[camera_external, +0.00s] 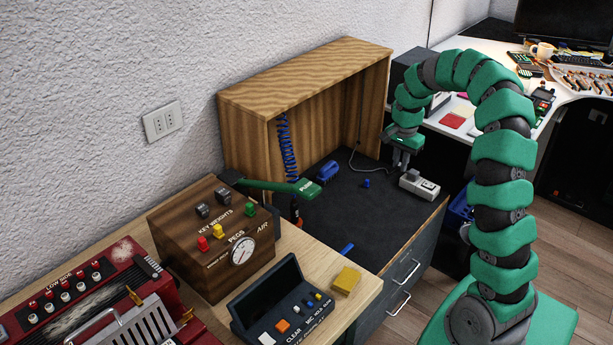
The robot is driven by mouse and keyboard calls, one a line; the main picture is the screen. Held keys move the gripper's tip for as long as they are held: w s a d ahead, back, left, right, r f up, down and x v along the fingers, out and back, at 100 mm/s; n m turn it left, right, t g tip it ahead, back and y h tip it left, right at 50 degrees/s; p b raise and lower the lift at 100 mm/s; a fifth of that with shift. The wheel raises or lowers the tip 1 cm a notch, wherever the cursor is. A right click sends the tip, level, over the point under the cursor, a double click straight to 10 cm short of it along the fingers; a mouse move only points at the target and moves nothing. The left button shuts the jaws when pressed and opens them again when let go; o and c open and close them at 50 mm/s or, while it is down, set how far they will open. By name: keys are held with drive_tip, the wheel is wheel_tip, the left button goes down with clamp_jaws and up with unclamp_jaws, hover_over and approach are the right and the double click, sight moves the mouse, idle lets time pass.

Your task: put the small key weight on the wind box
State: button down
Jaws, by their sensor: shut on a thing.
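The wind box (196,254) is the brown wooden box at left centre, with a round gauge on its front and "KEY WEIGHTS", "PEGS" and "AIR" lettering. Two dark weights (223,196) stand on its top, beside red, yellow and green pegs (218,231). My gripper (400,164) points down over the right part of the dark worktop, well to the right of the wind box. It is shut on a small dark thing, which I take as the small key weight; the fingers mostly hide it.
A wooden hutch (292,85) encloses the back of the dark worktop (345,215). A pale device (419,186) lies just below my gripper, with a small blue piece (366,183) to its left. A green lever (275,186) reaches between the wind box and worktop. A black button console (288,308) stands in front.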

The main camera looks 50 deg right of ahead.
wheel_tip(320, 180, up, 21)
drive_tip(key=w+a+n+p, duration=0.35)
drive_tip(key=w+a, duration=0.25)
drive_tip(key=a, duration=0.9)
drive_tip(key=w+a+n+p, duration=0.2)
drive_tip(key=w+a+p, duration=0.25)
drive_tip(key=a, duration=0.95)
drive_tip(key=s+a+n+p, duration=0.2)
drive_tip(key=s+a+p, duration=0.15)
drive_tip(key=a, duration=1.05)
drive_tip(key=s+a+n+p, duration=0.2)
drive_tip(key=s+a+p, duration=0.15)
drive_tip(key=a, duration=1.05)
drive_tip(key=p, duration=0.2)
hover_over(182, 230)
drive_tip(key=shift+m, duration=0.25)
wheel_tip(182, 230, down, 7)
drive_tip(key=shift+r, duration=0.15)
drive_tip(key=shift+f+p, duration=0.35)
drive_tip(key=shift+f, duration=1.45)
